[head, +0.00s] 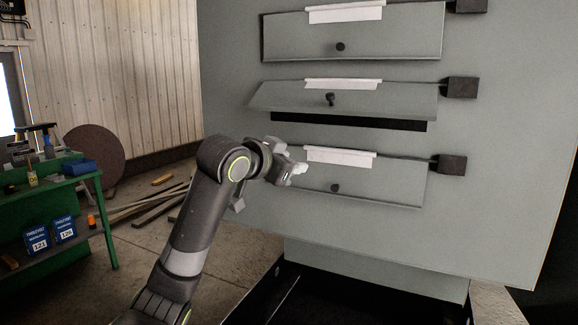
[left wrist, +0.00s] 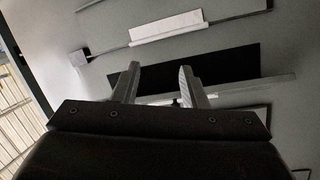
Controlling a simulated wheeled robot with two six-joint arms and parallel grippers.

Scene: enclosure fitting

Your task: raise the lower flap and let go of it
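The lower flap (head: 385,185) is a grey plate with a dark knob (head: 335,188), lying flat and closed against the big grey panel (head: 510,140). A white strip (head: 340,156) runs along its top edge. My left gripper (head: 302,174) is in front of the panel, overlapping the flap's upper left corner in the head view. In the left wrist view its two fingers (left wrist: 155,84) stand apart with nothing clearly held. A small dark thing shows between them there; I cannot tell which knob it is. My right gripper is out of view.
The middle flap (head: 380,100) is tilted outward, with a black opening (head: 350,122) below it. The upper flap (head: 400,35) is closed. Dark boxes (head: 448,165) sit at the flaps' right ends. A green bench (head: 65,205) stands left; a black bin (head: 370,305) lies below.

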